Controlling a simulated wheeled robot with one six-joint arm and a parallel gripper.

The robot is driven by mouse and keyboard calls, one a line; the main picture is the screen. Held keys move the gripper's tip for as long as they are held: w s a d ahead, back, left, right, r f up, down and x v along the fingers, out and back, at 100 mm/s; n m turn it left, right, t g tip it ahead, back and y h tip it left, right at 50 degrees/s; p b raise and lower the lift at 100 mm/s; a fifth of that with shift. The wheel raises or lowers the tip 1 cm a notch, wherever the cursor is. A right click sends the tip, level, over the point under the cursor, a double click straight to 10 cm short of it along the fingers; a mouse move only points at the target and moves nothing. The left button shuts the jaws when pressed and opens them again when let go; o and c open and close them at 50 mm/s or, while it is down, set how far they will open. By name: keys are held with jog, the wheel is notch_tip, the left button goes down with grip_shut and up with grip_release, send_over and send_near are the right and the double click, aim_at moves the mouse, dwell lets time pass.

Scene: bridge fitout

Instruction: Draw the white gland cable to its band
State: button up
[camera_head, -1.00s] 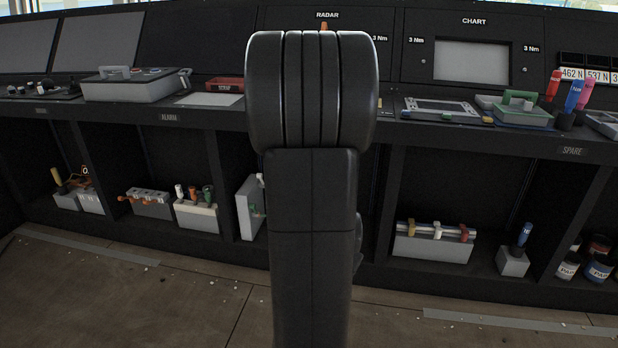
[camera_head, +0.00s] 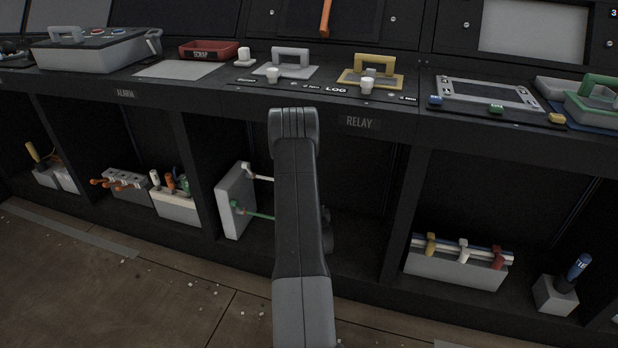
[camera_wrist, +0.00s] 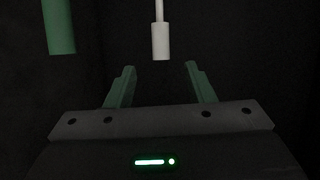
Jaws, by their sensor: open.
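The white gland cable (camera_head: 258,176) sticks out to the right from the upper part of a grey gland block (camera_head: 236,200) in the lower bay. My arm hides its right end. In the wrist view the white cable (camera_wrist: 160,38) has a thick white end, ahead of my gripper (camera_wrist: 158,78). The gripper is open and empty, and its two fingers lie either side of the line of the cable end. A green cable (camera_head: 258,215) leaves the block lower down; it also shows at the upper left of the wrist view (camera_wrist: 59,27). I cannot make out the band.
A grey box with white, orange and green fittings (camera_head: 176,206) stands left of the block. A grey rack with yellow, white and red clips (camera_head: 458,268) stands in the right bay. A dark bay post (camera_head: 402,220) lies between. The console top (camera_head: 240,86) overhangs the bays.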

jog(key=b+x, duration=0.4)
jog(key=x, duration=0.9)
jog(key=shift+w+f, duration=0.25)
jog(key=shift+w, duration=0.1)
jog(key=shift+w+a, duration=0.1)
jog(key=shift+w, duration=0.45)
